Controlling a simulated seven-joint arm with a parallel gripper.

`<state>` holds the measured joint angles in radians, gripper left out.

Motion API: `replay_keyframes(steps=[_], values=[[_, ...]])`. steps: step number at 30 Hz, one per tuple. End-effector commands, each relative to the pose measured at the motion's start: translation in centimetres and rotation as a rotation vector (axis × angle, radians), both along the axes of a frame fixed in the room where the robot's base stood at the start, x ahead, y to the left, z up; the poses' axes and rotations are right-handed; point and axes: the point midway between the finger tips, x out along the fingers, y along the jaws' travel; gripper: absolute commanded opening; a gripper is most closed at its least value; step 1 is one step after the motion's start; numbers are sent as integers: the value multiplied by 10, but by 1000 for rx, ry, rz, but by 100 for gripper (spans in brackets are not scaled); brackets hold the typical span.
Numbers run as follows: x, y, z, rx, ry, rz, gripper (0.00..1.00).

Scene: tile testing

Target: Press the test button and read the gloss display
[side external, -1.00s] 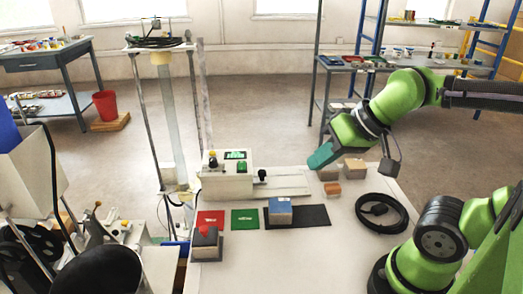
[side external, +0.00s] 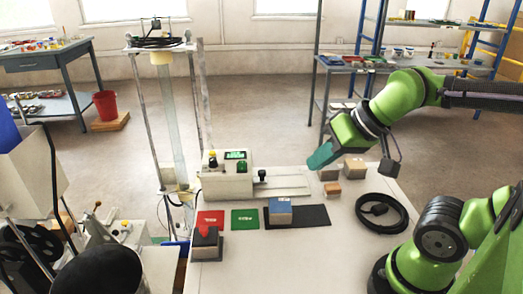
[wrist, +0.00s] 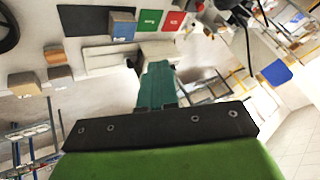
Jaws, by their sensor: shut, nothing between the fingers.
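The white tester (side external: 226,183) stands at the back left of the table in the side view. Its small display (side external: 236,155) is lit green, with text too small to read. A red dome button (side external: 207,230) sits on a dark and grey block at the front left. My gripper (side external: 317,160), with teal fingers, is shut and empty above the table, right of the tester and apart from it. The fingers (wrist: 156,85) hide part of the tester in the wrist view.
A red plate (side external: 210,217), a green plate (side external: 245,219) and a black mat (side external: 312,216) with a blue-topped block (side external: 280,211) lie in front. A black-knobbed slide (side external: 262,175) extends right of the tester.

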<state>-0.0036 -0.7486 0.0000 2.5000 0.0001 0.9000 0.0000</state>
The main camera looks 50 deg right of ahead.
Motion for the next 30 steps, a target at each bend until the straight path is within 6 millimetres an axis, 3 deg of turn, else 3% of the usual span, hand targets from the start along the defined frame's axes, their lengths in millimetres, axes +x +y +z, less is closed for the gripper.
replay_keyframes(steps=[5,11,22,30], values=[[8,5,-14,9,75,21,0],[55,4,-20,25,152,10,0],[191,-13,-40,28,166,-193,0],[300,-27,-64,3,59,-379,0]])
